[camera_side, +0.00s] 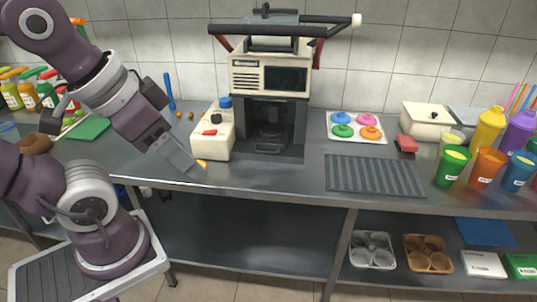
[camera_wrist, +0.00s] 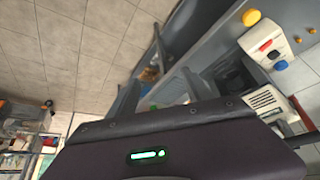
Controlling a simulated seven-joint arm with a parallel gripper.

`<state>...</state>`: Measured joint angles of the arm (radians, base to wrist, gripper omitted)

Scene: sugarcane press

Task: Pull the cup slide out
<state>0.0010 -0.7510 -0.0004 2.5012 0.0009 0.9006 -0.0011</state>
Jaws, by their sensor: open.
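The sugarcane press (camera_side: 270,80) stands against the back wall in the side view, with a cream upper housing and a dark open bay below. The cup slide (camera_side: 268,151) is the dark tray at the bottom of the bay, with a handle at its front. My gripper (camera_side: 201,174) is left of the slide and apart from it, near the counter's front edge. In the wrist view the gripper (camera_wrist: 160,92) has its two fingers spread with nothing held between them. The press also shows at the right edge of the wrist view (camera_wrist: 265,101), partly cut off.
A small yellow round thing (camera_side: 202,164) is close by my gripper. A ribbed dark mat (camera_side: 375,176) lies to the right. The counter before the slide is clear.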

